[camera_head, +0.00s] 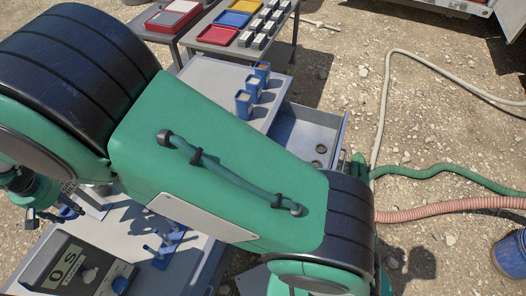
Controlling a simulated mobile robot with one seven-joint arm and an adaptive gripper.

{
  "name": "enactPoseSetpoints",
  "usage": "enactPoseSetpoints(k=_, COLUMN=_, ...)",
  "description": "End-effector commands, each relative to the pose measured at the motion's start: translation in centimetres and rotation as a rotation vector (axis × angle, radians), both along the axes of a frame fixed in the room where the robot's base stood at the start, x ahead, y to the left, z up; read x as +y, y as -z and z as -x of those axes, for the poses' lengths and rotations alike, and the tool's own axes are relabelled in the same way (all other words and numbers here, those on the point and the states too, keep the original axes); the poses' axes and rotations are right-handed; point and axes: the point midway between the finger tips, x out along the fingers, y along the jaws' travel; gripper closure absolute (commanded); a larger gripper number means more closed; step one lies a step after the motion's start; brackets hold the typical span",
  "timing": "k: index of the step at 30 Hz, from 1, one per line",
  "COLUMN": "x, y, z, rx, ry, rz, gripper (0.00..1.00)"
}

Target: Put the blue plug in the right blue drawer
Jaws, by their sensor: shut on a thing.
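My green and black arm covers much of the head view. My gripper (38,216) shows small and dark at the left edge, partly cut off and hard to make out. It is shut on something. A small blue piece (70,209) shows just right of the fingers; it looks like the blue plug, though its contact with them is unclear. An open drawer (333,129) stands right of centre, behind my arm. Its inside looks grey, with a few dark rings on its floor. I cannot make out a blue drawer front.
Three blue holders (244,104) stand on the grey worktop beside the drawer. A blue rack (160,262) and a boxy meter (75,270) sit at lower left. Red, yellow and blue trays (218,35) lie on a table behind. Hoses (440,212) cross the gravel at right.

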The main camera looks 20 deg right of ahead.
Motion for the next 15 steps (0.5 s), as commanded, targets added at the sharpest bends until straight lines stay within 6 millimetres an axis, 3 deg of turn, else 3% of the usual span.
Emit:
enactPoseSetpoints(k=7, x=0.1, y=-4.1, z=-0.1, rx=-0.002, ry=0.0, rz=-0.004, gripper=0.77)
enactPoseSetpoints(k=15, x=-4.4, y=-3.7, z=-4.5, rx=0.0, ry=0.084, rz=-0.001, gripper=0.77)
